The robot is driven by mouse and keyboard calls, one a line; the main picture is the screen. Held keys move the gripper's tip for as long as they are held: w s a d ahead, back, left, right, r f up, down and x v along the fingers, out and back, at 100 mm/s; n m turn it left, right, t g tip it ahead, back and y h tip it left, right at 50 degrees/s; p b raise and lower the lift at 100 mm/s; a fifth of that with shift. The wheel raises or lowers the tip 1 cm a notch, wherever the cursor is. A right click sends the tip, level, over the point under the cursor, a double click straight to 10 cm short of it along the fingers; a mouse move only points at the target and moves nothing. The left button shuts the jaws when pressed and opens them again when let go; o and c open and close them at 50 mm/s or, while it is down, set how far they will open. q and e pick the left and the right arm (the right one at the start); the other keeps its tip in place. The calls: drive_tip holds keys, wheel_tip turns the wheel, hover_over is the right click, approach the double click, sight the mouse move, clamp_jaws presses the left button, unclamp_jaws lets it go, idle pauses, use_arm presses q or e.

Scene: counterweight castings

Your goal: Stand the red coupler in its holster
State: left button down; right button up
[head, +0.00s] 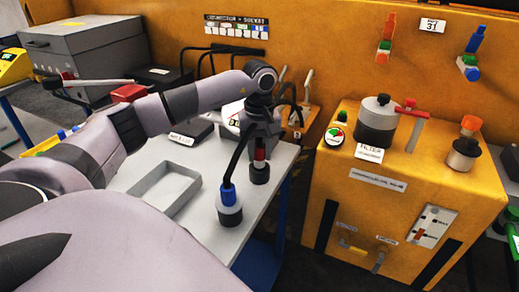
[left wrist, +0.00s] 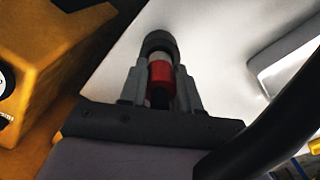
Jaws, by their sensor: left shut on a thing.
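My left gripper (head: 261,148) points down over the right part of the grey table and is shut on the red coupler (head: 260,155). In the left wrist view the red coupler (left wrist: 160,76) sits between the two grey fingers. A dark round cup-like piece (head: 259,174) is directly below the red band, in line with it; it also shows past the fingertips in the left wrist view (left wrist: 158,43). I cannot tell whether this is the holster or the coupler's own end. The coupler looks upright. My right gripper is not in view.
A blue coupler (head: 228,194) with a black hose stands in a grey round base (head: 229,212) at the near table edge. An empty grey tray (head: 153,207) lies to its left. An orange cabinet (head: 400,190) stands to the right, with a gap between it and the table.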

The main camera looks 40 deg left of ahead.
use_arm(q)
drive_tip(key=shift+f+b, duration=0.75)
drive_tip(key=shift+f, duration=0.45)
drive_tip(key=c, duration=0.7)
unclamp_jaws()
wheel_tip(320, 180, up, 7)
drive_tip(key=shift+r, duration=0.1)
